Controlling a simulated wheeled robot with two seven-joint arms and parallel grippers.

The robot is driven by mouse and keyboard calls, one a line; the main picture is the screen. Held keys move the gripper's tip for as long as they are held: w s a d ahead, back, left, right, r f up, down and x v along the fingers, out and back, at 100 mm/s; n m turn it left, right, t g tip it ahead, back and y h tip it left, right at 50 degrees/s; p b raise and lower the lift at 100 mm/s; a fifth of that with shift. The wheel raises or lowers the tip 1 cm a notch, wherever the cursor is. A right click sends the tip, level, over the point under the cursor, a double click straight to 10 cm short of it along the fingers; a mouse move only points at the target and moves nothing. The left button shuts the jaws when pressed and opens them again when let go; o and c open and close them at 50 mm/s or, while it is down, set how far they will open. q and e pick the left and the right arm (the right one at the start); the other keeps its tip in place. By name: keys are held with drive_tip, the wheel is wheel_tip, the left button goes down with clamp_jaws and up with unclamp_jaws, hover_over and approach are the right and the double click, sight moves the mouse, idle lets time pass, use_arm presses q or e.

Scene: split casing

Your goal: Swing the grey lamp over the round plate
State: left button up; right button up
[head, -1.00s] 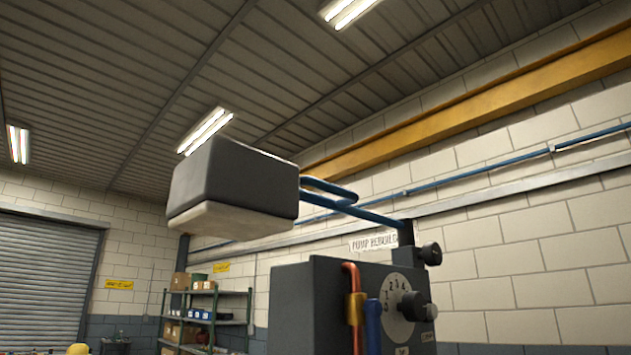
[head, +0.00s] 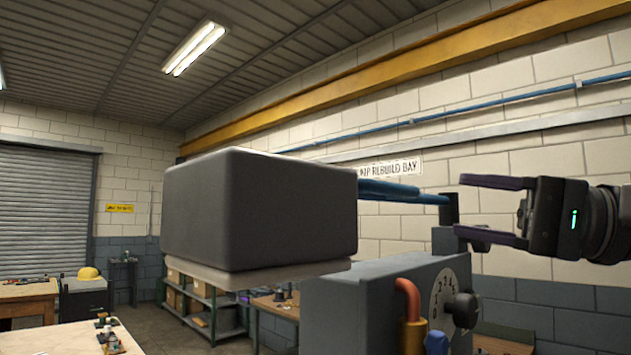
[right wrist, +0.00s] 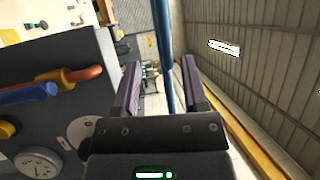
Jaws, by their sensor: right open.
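The grey lamp (head: 258,205) is a large box-shaped head with a pale underside, close in the middle of the head view. A blue arm (head: 400,193) joins it to a dark post (head: 449,210) at its right. My right gripper (head: 461,207) is open and empty beside that post, its fingers pointing left. In the right wrist view a blue bar (right wrist: 163,50) shows beyond and between the spread fingers (right wrist: 158,68); I see no contact. I cannot make out the round plate in either view. My left gripper is out of view.
A grey cabinet (head: 345,305) with an orange-red pipe (head: 408,298) and a numbered dial (head: 440,306) stands below the lamp arm. A wooden bench (head: 28,297) is at far left. Shelves (head: 200,305) stand behind, partly hidden by the lamp.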

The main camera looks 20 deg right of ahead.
sight(398, 193)
drive_tip(key=p+x, duration=0.1)
drive_tip(key=x, duration=0.2)
drive_tip(key=p+x, duration=0.1)
drive_tip(key=x, duration=0.2)
drive_tip(key=p+x, duration=0.2)
drive_tip(key=shift+w+a+r, duration=0.15)
drive_tip(key=shift+a+r, duration=0.15)
drive_tip(key=shift+d, duration=0.2)
drive_tip(key=shift+a, duration=0.15)
drive_tip(key=shift+c, duration=1.4)
clamp_jaws()
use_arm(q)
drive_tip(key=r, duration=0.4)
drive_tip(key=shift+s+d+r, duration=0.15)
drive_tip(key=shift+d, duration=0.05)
use_arm(e)
drive_tip(key=shift+f, duration=0.15)
